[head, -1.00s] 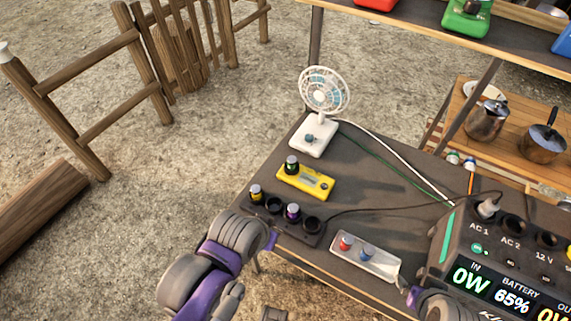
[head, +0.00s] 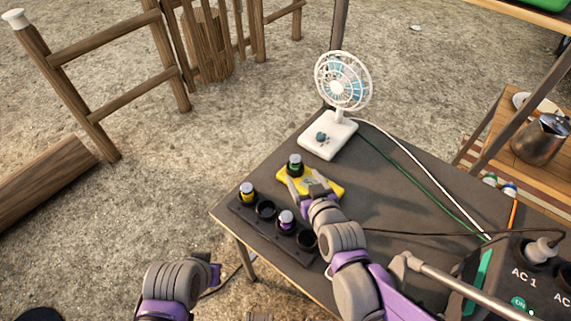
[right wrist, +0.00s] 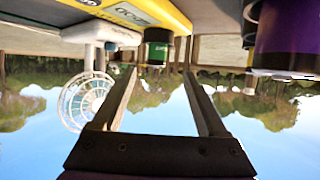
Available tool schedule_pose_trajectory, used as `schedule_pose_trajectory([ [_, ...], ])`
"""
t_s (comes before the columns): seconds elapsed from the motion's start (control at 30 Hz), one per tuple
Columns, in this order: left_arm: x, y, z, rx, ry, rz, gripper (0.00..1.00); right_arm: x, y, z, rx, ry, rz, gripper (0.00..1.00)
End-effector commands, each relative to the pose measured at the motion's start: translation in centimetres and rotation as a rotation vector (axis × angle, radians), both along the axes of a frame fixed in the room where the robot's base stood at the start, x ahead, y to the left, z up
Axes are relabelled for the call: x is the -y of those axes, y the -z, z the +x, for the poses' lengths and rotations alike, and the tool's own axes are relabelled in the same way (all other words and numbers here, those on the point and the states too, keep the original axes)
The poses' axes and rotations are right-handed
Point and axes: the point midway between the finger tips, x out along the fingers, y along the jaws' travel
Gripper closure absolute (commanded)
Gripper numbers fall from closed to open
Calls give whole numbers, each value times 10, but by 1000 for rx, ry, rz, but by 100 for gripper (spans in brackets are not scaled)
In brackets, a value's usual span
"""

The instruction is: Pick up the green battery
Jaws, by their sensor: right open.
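The green battery (head: 295,165), dark-capped with a green band, stands upright in the left end of the yellow device (head: 328,183) on the table. It also shows in the right wrist view (right wrist: 157,48), an upside-down picture, where it hangs just past and between the two fingertips. My right gripper (head: 306,184) is open and empty over the yellow device, close to the battery on its near side. I cannot tell if a finger touches it. My left gripper (head: 214,275) is off the table's near left edge; its jaws are not clear.
A black holder (head: 240,206) carries a yellow battery (head: 247,191) and a purple battery (head: 286,219), with empty holes between and beside them. A white fan (head: 327,137) stands behind the yellow device. Cables cross the table (head: 410,205) to the power station (head: 530,270).

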Motion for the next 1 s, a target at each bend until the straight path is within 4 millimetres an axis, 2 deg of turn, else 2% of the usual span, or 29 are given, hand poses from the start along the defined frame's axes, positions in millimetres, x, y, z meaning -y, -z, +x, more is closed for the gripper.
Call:
schedule_pose_trajectory([
  [0.2,0,9,0,-3,0,0,100,-10,14,31,-1,0,-1,24],
  [0.43,0,12,0,-4,0,0,100,-14,19,48,-2,0,-1,24],
  [0.7,0,21,0,-7,0,0,100,-23,31,83,-2,0,-1,24],
  [1.0,0,21,0,-7,0,0,100,-25,32,88,-2,0,-1,24],
])
